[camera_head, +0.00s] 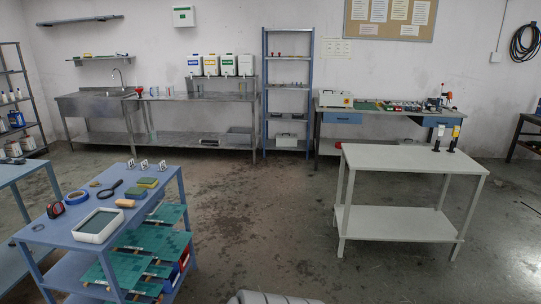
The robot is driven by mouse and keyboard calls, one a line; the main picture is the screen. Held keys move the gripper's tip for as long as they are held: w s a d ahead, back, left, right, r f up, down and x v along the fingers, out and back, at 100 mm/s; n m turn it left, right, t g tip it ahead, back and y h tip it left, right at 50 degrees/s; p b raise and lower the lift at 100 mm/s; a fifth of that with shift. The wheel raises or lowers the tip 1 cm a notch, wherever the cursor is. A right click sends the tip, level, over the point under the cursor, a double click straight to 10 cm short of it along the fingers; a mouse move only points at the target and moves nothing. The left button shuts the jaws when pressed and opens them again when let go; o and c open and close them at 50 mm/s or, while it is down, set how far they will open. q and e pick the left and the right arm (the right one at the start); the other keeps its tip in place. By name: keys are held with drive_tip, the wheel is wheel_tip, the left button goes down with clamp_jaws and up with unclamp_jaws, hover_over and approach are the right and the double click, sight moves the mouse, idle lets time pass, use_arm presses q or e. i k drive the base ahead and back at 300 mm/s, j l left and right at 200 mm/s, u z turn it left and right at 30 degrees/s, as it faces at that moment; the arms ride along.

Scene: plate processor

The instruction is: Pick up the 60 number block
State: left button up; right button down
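Three small white blocks with dark marks stand in a row at the far edge of the blue table at the lower left: a left block (131,164), a middle block (145,164) and a right block (162,165). They look like number blocks, but the marks are too small to read, so I cannot tell which one is 60. Neither of my grippers is in view.
The blue table (50,236) also holds a magnifying glass (109,188), blue tape (76,197), sponges (147,183) and a white-framed tray (98,225). Green plates sit below. A white table (400,163) stands right. The floor between (250,210) is clear.

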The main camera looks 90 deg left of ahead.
sight(161, 166)
drive_tip(key=u, duration=0.5)
drive_tip(key=j+u, duration=0.1)
drive_tip(key=u, duration=0.85)
drive_tip(key=i+u, duration=0.1)
drive_tip(key=u, duration=0.35)
drive_tip(key=i+u, duration=0.15)
drive_tip(key=u, duration=0.3)
drive_tip(key=i+u, duration=0.15)
drive_tip(key=u, duration=0.3)
drive_tip(key=i+u, duration=0.15)
drive_tip(key=u, duration=0.3)
drive_tip(key=i+u, duration=0.15)
drive_tip(key=u, duration=0.3)
drive_tip(key=i+l+u, duration=0.3)
drive_tip(key=i+l, duration=0.15)
drive_tip(key=l, duration=0.25)
drive_tip(key=i+l+u, duration=0.15)
drive_tip(key=l, duration=0.25)
